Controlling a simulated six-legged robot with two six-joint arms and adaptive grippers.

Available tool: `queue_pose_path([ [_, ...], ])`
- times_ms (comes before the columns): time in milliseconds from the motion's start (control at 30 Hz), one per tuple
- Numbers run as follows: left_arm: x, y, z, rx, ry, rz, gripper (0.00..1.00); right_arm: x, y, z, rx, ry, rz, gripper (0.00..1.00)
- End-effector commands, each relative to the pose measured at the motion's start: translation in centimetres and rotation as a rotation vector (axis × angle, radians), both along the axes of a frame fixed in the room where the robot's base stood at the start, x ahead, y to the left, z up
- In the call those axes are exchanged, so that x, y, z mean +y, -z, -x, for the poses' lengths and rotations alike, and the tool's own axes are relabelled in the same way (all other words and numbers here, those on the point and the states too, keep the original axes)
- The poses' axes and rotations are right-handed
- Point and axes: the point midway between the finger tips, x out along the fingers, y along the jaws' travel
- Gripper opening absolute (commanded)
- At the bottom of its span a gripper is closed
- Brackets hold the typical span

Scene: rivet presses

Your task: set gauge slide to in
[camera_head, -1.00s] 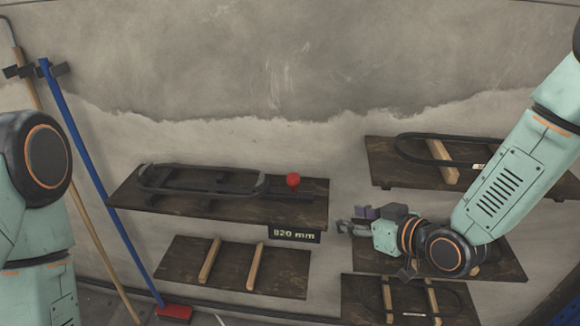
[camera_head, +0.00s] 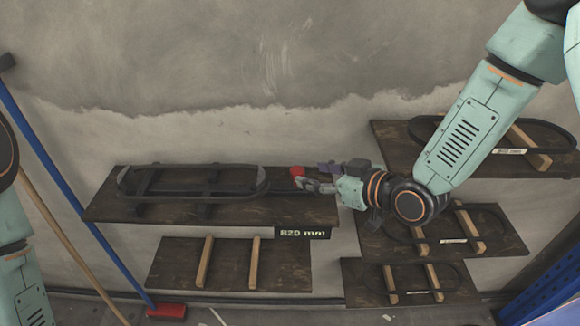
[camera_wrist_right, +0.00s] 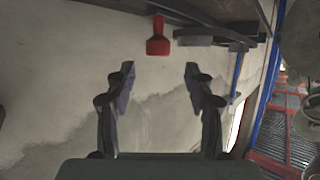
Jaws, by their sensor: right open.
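The gauge (camera_head: 200,205) is a dark rail on the left upper wooden shelf, with a black belt loop around it. A red knob (camera_head: 297,172) is at its right end, partly hidden by my right gripper. My right gripper (camera_head: 305,184) is open and empty, its fingers pointing left beside the knob. In the right wrist view, the red knob (camera_wrist_right: 158,38) lies beyond the open fingers (camera_wrist_right: 157,78), in line with the gap and apart from them. A sign reading 820 mm (camera_head: 302,232) hangs below the shelf edge. My left gripper is out of view.
A lower wooden shelf (camera_head: 270,281) with two wooden bars is below the gauge. Several shelves with belt loops (camera_head: 400,148) are at the right, behind my right arm. The wall above is clear.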

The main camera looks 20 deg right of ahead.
Motion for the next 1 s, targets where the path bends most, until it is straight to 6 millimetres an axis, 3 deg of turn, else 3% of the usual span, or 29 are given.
queue_pose_path([
  [600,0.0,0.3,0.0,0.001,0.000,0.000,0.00,3.0,2.7,-5.3,-0.001,-0.002,0.001,0.54],
  [1000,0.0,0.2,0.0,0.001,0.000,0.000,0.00,3.4,2.8,-6.1,0.000,0.000,-0.001,0.53],
])
